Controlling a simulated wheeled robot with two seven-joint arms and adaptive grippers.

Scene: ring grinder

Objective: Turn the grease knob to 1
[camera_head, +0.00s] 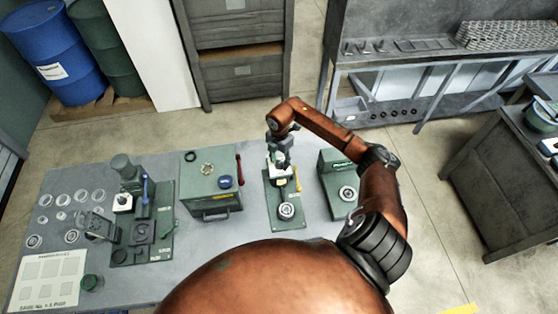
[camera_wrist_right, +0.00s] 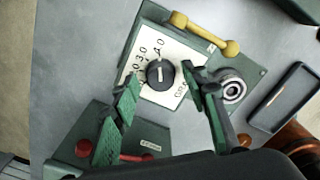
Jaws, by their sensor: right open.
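The grease knob (camera_wrist_right: 160,74) is a round dark knob with a white pointer line, on a white dial plate (camera_wrist_right: 176,97) with printed numbers. The pointer lies roughly upright in the right wrist view; the exact setting is not clear. The plate is on a green unit (camera_head: 284,213) on the table. My right gripper (camera_wrist_right: 161,84) is open, its green fingers apart on the left and right of the knob in that view; whether they touch it I cannot tell. In the head view the right gripper (camera_head: 280,150) hides the knob. My left gripper is not in view.
A yellow handle (camera_wrist_right: 205,33) and a round ring part (camera_wrist_right: 232,89) sit on the same unit. A green box with a red handle (camera_head: 211,179) stands left, another green machine (camera_head: 342,180) right. Rings lie at the table's left. Open floor lies behind the table.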

